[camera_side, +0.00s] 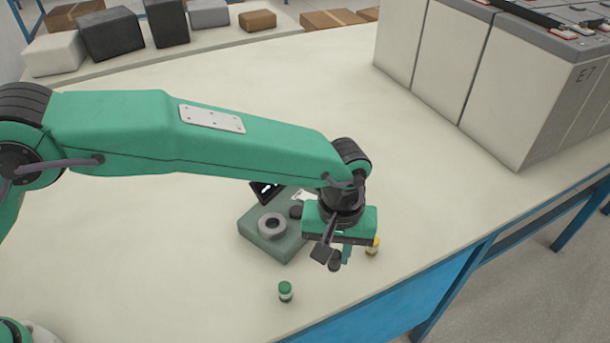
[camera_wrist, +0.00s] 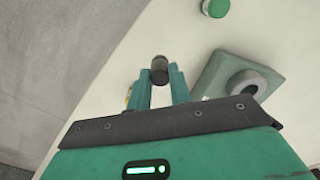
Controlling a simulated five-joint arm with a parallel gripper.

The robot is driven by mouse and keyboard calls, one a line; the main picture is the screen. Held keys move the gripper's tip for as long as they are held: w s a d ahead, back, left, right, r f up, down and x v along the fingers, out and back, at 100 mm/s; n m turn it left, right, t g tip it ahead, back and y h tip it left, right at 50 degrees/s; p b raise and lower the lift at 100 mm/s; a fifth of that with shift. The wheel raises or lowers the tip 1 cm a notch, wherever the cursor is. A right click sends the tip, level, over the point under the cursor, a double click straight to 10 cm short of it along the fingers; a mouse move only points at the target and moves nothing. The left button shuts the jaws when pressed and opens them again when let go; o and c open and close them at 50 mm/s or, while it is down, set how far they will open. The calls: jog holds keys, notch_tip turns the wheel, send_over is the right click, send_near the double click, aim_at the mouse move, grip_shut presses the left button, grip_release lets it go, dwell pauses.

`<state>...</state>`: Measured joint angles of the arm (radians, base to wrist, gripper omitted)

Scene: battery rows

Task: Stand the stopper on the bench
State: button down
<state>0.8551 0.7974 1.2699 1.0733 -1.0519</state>
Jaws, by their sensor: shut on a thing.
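My gripper (camera_side: 341,255) points down above the bench (camera_side: 190,240), near its front edge. It is shut on the stopper. The stopper (camera_side: 334,263) is a small dark cylinder at the fingertips. In the wrist view the stopper (camera_wrist: 159,67) sits between the two green fingers (camera_wrist: 160,84), its far end sticking out past the tips. I cannot tell whether it touches the bench. A grey-green block (camera_side: 265,243) with a grey ring (camera_side: 272,225) on top stands just left of my gripper.
A green-capped vial (camera_side: 285,291) stands in front of the block. A yellow-capped vial (camera_side: 373,246) stands close to the right of my gripper. A small dark round piece (camera_side: 296,211) shows by the block. Large battery cases (camera_side: 485,80) stand at the back right.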

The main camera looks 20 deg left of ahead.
aim_at(334, 263)
jog(key=shift+f, duration=2)
jog(key=shift+f, duration=0.1)
jog(key=c, duration=1.3)
grip_release()
notch_tip(334, 263, up, 12)
jog(key=shift+r, duration=0.15)
